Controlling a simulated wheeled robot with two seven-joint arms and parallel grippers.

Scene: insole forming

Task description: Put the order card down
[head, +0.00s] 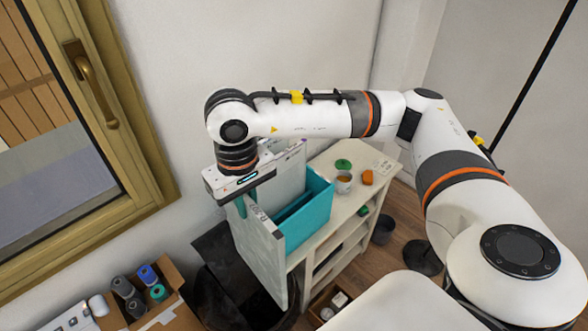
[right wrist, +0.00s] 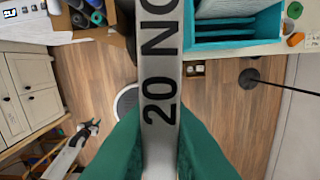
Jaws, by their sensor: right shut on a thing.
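The order card (head: 262,216) is a pale slab with dark print along its upper edge. My right gripper (head: 241,205) is shut on that edge, and the card hangs upright beside the near end of the shelf unit. In the right wrist view the green fingers of my right gripper (right wrist: 160,125) close on both sides of the card (right wrist: 160,75), whose edge reads "20 NO". The card's lower end is over the floor area, not resting on the shelf top. My left gripper is not clearly seen.
A cup (head: 344,183), a green item and an orange block (head: 367,177) stand farther along. A dark bin is below, and a cardboard box (head: 167,275) sits lower left. The shelf's far end has free room.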

